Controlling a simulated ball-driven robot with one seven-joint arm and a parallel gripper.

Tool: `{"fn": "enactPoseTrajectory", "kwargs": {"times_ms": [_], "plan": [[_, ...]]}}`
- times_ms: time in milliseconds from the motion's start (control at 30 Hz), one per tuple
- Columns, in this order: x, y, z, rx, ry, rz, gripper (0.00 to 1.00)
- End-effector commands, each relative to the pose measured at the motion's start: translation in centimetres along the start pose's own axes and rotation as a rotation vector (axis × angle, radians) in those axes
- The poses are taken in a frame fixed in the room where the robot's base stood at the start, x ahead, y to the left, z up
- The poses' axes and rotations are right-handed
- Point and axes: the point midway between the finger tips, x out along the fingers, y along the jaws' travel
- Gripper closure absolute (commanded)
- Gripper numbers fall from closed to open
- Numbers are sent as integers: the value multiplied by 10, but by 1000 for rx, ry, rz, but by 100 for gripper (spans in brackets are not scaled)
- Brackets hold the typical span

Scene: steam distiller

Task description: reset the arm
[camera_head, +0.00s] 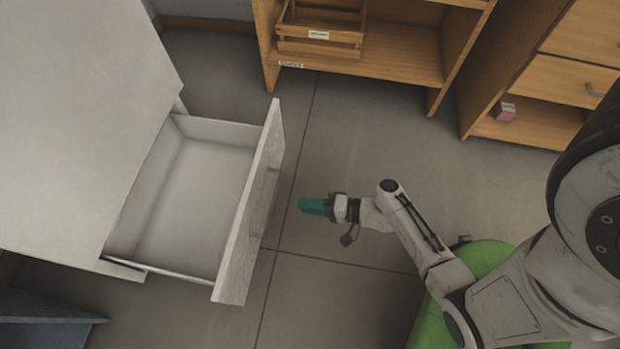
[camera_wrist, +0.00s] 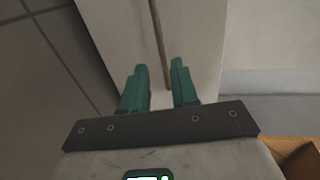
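My gripper (camera_head: 302,206) has teal fingers and is held out to the left over the floor. In the head view it is just right of the front of an open drawer (camera_head: 252,205), with a gap between them. In the wrist view my gripper (camera_wrist: 160,67) has its two fingers spread apart, with nothing held between them. The pale drawer front (camera_wrist: 198,35) lies beyond the fingertips there, and its long thin handle (camera_wrist: 159,35) shows in line with the gap between them.
The drawer is pulled out from a white cabinet (camera_head: 75,110) and looks empty. A wooden shelf (camera_head: 400,55) with a wooden crate (camera_head: 320,35) stands at the back. A wooden drawer unit (camera_head: 560,80) with a small pink box (camera_head: 505,112) is at the right. Tiled floor lies clear between.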

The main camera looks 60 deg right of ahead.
Motion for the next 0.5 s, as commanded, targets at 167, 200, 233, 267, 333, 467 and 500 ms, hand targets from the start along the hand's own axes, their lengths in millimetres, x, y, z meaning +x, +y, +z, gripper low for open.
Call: {"fn": "enactPoseTrajectory", "kwargs": {"times_ms": [167,200,233,267,333,467,500], "plan": [[0,0,0,0,0,0,71],[0,0,0,0,0,0,71],[0,0,0,0,0,0,71],[0,0,0,0,0,0,71],[0,0,0,0,-1,0,71],[3,-3,9,-37,-56,21,71],[4,-4,16,-65,-100,38,71]]}}
